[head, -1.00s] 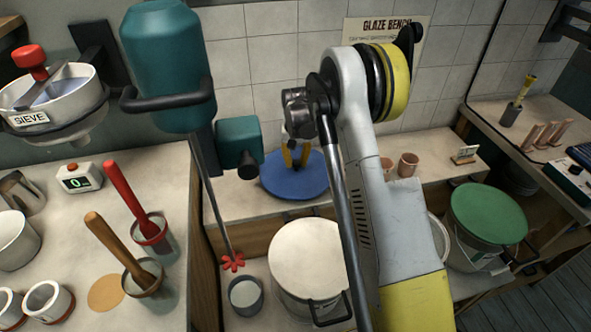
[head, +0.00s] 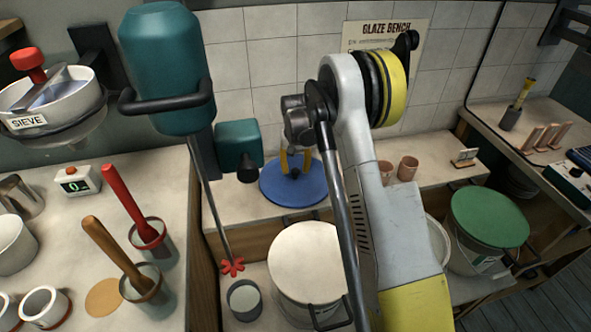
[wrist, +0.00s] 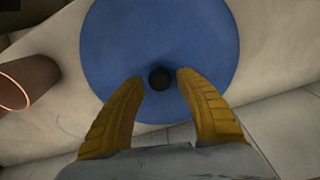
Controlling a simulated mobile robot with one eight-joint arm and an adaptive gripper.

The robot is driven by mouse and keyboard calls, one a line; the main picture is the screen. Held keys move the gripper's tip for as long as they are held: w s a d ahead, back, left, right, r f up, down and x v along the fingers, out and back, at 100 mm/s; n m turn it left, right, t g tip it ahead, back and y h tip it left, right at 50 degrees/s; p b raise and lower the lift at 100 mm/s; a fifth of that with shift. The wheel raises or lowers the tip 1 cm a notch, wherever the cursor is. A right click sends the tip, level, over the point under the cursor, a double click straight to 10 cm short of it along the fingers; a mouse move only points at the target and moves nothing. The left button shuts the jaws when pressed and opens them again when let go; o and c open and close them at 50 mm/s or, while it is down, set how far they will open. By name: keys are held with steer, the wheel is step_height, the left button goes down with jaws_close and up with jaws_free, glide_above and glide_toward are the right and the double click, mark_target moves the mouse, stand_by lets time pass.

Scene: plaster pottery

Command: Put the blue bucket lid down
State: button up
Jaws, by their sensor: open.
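The blue bucket lid (head: 290,190) lies flat on the bench at the back, against the tiled wall side. It also fills the upper middle of the wrist view (wrist: 160,40), with its dark round knob (wrist: 159,78) at the centre. My gripper (head: 296,163) is over the lid with its yellow fingers pointing down. In the wrist view the fingers (wrist: 160,84) are spread on either side of the knob, with gaps showing, and hold nothing.
A white-lidded bucket (head: 307,262) and a green-lidded bucket (head: 488,218) stand in front of the bench. A teal mixer (head: 165,65) with a red paddle is at left. Terracotta cups (head: 408,168) stand right of the lid.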

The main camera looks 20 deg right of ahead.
step_height(320, 180, up, 11)
steer(key=p, duration=0.4)
step_height(320, 180, up, 10)
steer(key=n+t, duration=0.1)
glide_above(295, 172)
steer(key=s+a, duration=0.4)
steer(key=s, duration=0.2)
steer(key=s+a+r+n+t, duration=0.15)
steer(key=s+a+r, duration=0.25)
steer(key=s+r, duration=0.45)
steer(key=s+a+f+n+t, duration=0.1)
steer(key=s+a+t, duration=0.1)
steer(key=s, duration=0.6)
steer(key=s+a+n+t, duration=0.1)
steer(key=s+a+t, duration=0.1)
steer(key=s, duration=0.7)
steer(key=shift+s+a+f, duration=0.2)
steer(key=shift+a+f, duration=0.15)
steer(key=shift+a, duration=0.35)
